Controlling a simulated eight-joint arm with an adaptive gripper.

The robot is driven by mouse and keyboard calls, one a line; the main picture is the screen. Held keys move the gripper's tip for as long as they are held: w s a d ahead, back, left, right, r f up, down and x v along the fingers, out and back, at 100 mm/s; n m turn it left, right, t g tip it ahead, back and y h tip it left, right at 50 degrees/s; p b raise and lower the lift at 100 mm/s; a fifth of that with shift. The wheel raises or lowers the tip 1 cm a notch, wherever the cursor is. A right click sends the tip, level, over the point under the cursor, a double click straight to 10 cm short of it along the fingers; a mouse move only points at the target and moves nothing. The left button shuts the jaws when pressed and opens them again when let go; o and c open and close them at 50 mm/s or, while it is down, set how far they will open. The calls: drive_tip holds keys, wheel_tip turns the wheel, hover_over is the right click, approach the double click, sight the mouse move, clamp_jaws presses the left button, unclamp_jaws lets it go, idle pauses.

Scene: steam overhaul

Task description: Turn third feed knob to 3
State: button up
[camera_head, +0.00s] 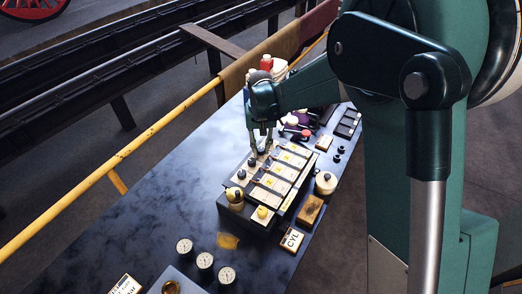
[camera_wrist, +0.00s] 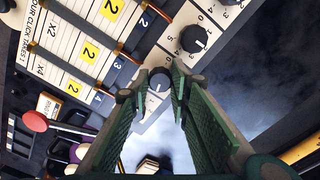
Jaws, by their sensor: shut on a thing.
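The feed box (camera_head: 224,207) stands on the dark bench, with cream label strips on top and a row of small dark knobs along its left edge. In the wrist view, my gripper (camera_wrist: 159,80) points down with its green fingers on either side of a dark knob (camera_wrist: 158,82), closed on it. This knob is beside the strip marked 3. A white pointer line shows on it, but the digit it faces is hard to read. The neighbouring knob (camera_wrist: 193,40) is free, with digits around it. In the head view, my gripper (camera_head: 262,147) hides the held knob.
A red-topped lever (camera_wrist: 35,121) stands nearby. A yellow rail (camera_head: 150,143) runs along the left.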

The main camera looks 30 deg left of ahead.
sight(261, 149)
drive_tip(key=n+b, duration=0.2)
drive_tip(key=n, duration=0.3)
drive_tip(key=shift+n, duration=0.3)
idle(0.4)
drive_tip(key=o, duration=0.9)
drive_tip(key=shift+r, duration=6.05)
